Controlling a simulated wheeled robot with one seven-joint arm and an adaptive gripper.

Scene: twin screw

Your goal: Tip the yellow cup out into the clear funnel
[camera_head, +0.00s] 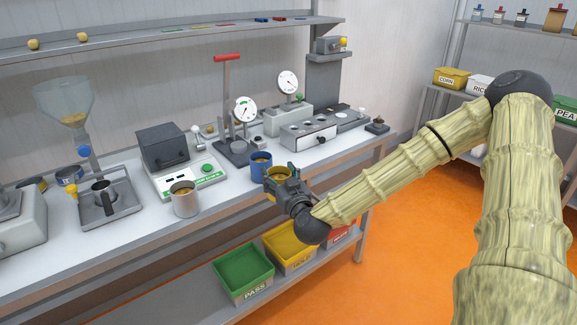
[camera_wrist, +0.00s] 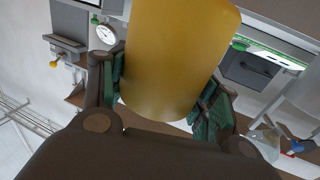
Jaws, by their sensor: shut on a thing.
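The yellow cup (camera_head: 275,174) is in my gripper (camera_head: 287,181) near the front edge of the bench, next to a blue cup. It looks upright and has brownish-yellow contents at its top. In the wrist view the yellow cup (camera_wrist: 178,60) fills the middle, between the green-padded fingers of my gripper (camera_wrist: 172,90), which are shut on it. The clear funnel (camera_head: 65,100) stands at the far left of the bench, with some yellow-brown material low inside it and a blue knob under it. My gripper is far to the right of the funnel.
A blue cup (camera_head: 261,165) and a grey cup (camera_head: 184,199) stand on the bench (camera_head: 150,235). A scale (camera_head: 190,172), a dark box (camera_head: 163,148), a tray with a dark jug (camera_head: 104,198) and a red-handled press (camera_head: 228,58) stand between or behind. Bins (camera_head: 243,272) sit below.

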